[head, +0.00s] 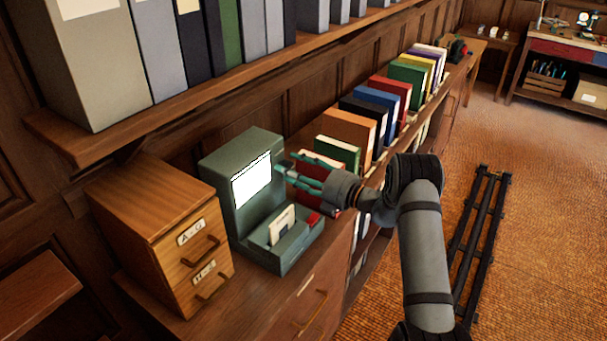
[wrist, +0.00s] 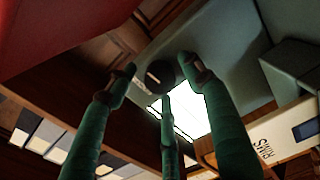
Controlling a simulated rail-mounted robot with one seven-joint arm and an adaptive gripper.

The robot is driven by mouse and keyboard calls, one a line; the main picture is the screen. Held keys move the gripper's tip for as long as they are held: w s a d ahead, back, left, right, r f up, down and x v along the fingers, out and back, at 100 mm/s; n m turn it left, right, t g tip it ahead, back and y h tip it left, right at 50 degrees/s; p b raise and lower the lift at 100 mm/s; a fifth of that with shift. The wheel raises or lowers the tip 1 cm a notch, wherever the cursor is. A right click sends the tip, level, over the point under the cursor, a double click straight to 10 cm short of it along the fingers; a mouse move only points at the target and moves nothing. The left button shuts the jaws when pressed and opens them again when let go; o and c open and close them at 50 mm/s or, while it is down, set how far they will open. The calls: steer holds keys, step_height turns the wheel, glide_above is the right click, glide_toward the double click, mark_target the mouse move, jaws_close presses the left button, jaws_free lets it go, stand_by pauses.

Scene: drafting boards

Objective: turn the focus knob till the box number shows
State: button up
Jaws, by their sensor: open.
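The grey-green reader (head: 213,165) stands on the wooden cabinet top, its lit screen (head: 252,180) facing forward. The screen looks plain white, with no number readable in the head view. The focus knob (wrist: 160,76) is a dark round knob with a pale line across its face, on the reader's side. My gripper (head: 284,174) is at the right of the screen. In the wrist view its green fingers are spread, one on each side of the knob and one below it. I cannot tell whether any finger touches the knob.
A wooden drawer unit (head: 160,218) stands close left of the reader. Upright books (head: 347,130) stand just behind my gripper. A shelf of binders (head: 155,50) hangs above.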

steer(key=shift+w+a, duration=0.3)
steer(key=shift+a, duration=0.15)
steer(key=shift+r+m+p, duration=0.35)
steer(key=shift+m+p, duration=0.35)
steer(key=shift+p, duration=0.45)
steer(key=shift+m+p, duration=0.65)
steer(key=shift+m, duration=0.15)
steer(key=shift+f+m, duration=0.35)
steer(key=shift+m, duration=0.55)
steer(key=shift+c, duration=0.4)
steer(key=c, duration=1.1)
